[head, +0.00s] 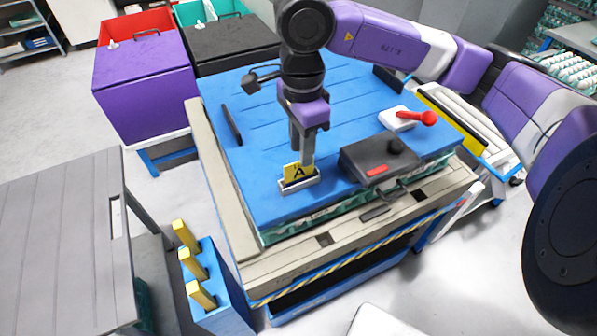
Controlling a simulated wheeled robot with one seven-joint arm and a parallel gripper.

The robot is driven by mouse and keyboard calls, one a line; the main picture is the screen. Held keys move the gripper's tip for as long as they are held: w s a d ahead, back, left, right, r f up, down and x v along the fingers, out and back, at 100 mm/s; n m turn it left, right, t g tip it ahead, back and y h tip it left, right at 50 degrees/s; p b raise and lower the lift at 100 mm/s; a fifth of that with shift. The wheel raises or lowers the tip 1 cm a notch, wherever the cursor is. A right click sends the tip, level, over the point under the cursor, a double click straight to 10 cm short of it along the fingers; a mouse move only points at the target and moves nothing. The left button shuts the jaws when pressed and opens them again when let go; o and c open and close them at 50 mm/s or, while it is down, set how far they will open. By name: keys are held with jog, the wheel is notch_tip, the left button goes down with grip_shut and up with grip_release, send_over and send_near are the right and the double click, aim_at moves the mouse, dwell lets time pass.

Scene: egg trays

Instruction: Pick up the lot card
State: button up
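The lot card is a yellow card (293,174) with a black letter A. It stands upright in a small pale holder (300,186) near the front of the blue table top. My gripper (303,157) points straight down, directly over the card. Its fingertips reach to the card's upper edge, with one finger alongside the card's right part. From this view I cannot tell whether the fingers touch the card or how far apart they are.
A dark box with a red label (376,164) sits close to the right of the holder. A white block with a red handle (408,118) is farther right. A thin dark bar (232,125) lies at left. The blue top (262,175) left of the holder is clear.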

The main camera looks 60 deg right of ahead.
aim_at(299, 174)
jog(key=shift+w+a+f+p, duration=0.15)
jog(key=shift+f+p, duration=0.1)
jog(key=shift+f, duration=0.95)
jog(key=shift+w+d+f+p, duration=0.1)
jog(key=shift+f+p, duration=0.1)
jog(key=shift+f, duration=0.95)
jog(key=shift+c, duration=0.4)
grip_shut()
